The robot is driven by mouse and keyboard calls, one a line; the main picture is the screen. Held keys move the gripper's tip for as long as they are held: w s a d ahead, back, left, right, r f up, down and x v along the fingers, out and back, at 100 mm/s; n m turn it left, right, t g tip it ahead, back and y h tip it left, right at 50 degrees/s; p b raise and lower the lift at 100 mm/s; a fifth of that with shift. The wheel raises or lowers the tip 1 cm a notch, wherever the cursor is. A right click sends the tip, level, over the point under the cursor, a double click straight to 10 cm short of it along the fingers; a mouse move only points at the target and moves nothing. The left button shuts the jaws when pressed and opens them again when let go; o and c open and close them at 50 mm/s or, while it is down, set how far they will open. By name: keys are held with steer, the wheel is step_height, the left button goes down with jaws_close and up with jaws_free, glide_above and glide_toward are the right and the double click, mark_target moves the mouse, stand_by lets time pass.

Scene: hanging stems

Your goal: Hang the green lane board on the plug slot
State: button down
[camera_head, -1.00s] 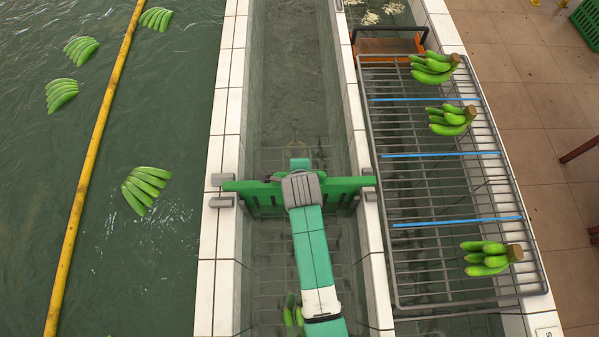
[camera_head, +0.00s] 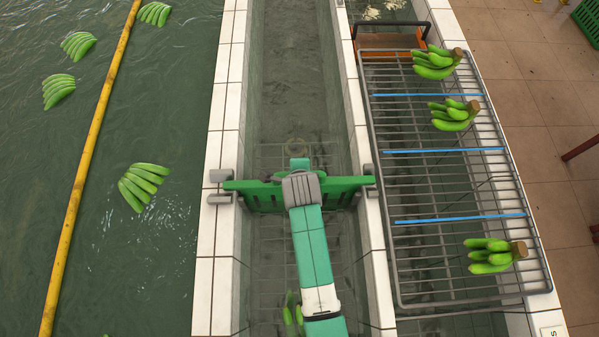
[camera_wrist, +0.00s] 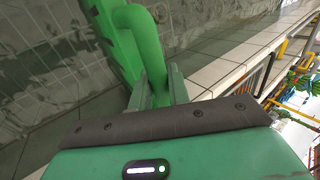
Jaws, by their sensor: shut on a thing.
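The green lane board (camera_head: 262,193) spans the narrow water channel in the head view, its ends at grey brackets on the two tiled walls. The left pair of brackets (camera_head: 221,186) and the right bracket (camera_head: 370,182) form slots there; I cannot tell whether the board is fully seated in them. My gripper (camera_wrist: 160,98) is shut on the board's green handle, a bent bar (camera_wrist: 138,38) in the wrist view. My arm covers the middle of the board in the head view.
A wire rack (camera_head: 400,255) with green banana clusters (camera_head: 497,255) stands right of the channel. A yellow pole (camera_head: 90,150) floats in the left pool among other clusters. Another cluster (camera_head: 292,315) lies in the channel beside my arm. The channel beyond the board is clear.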

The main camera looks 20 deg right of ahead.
steer(key=shift+f, duration=0.3)
jaws_free()
stand_by(0.6)
steer(key=shift+s+a+r+p, duration=0.1)
steer(key=shift+s+r+p, duration=0.05)
steer(key=shift+r+p, duration=0.4)
steer(key=p+v, duration=0.9)
steer(key=shift+p, duration=0.35)
steer(key=shift+f, duration=0.1)
